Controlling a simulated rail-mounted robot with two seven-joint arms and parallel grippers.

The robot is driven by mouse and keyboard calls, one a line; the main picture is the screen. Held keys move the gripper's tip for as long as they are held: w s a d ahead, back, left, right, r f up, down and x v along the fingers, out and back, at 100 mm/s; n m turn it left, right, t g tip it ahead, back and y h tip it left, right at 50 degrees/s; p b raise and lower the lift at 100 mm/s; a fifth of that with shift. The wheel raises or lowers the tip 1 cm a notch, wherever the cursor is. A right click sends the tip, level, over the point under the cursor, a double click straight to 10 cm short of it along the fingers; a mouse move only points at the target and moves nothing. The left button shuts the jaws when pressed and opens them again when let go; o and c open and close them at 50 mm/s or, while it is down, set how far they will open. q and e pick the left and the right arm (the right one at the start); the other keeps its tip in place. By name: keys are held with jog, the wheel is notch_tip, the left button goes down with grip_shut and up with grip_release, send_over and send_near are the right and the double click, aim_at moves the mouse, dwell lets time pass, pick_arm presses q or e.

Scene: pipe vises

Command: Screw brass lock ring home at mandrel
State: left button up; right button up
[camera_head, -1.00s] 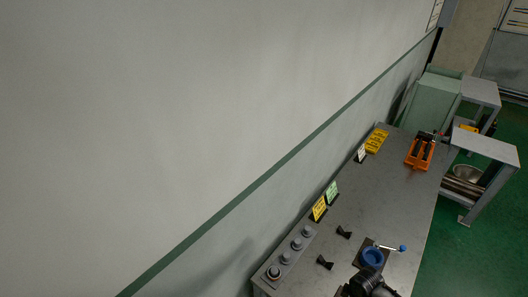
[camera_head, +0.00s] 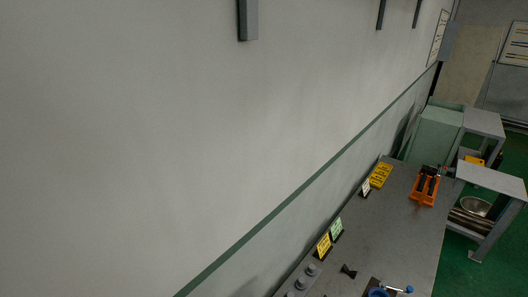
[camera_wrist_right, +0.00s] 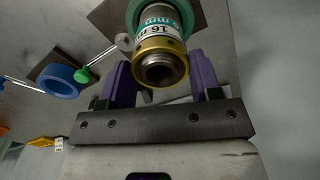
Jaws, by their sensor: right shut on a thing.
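In the right wrist view, the brass lock ring (camera_wrist_right: 145,47) sits around the end of the mandrel (camera_wrist_right: 158,18), which carries a white label reading 16 mm. Behind the label, a green collar (camera_wrist_right: 133,12) surrounds the mandrel. My right gripper (camera_wrist_right: 160,62) has purple fingers on either side of the brass ring and is shut on it. The mandrel's dark hollow end faces the wrist camera. How far the ring is threaded on cannot be told. Neither gripper shows in the head view now; my left gripper is in no current view.
A blue vise ring (camera_wrist_right: 60,80) stands left of the mandrel, with a green-knobbed lever (camera_wrist_right: 85,75) between. In the head view, the grey bench (camera_head: 400,235) carries an orange holder (camera_head: 424,190), a yellow box (camera_head: 381,176) and small signs (camera_head: 323,244). The bench middle is mostly clear.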

jog(key=m+p, duration=0.1)
jog(key=m, duration=0.1)
jog(key=m+p, duration=0.1)
jog(key=m, duration=0.1)
jog(key=m+p, duration=0.2)
jog(key=shift+a+r+m, duration=0.1)
jog(key=shift+r+m, duration=0.15)
jog(key=shift+m, duration=0.05)
jog(key=m+p, duration=0.1)
jog(key=m, duration=0.3)
jog(key=m+p, duration=0.1)
jog(key=m, duration=0.1)
jog(key=shift+f, duration=0.25)
jog(key=o, duration=0.9)
jog(key=shift+o, duration=0.2)
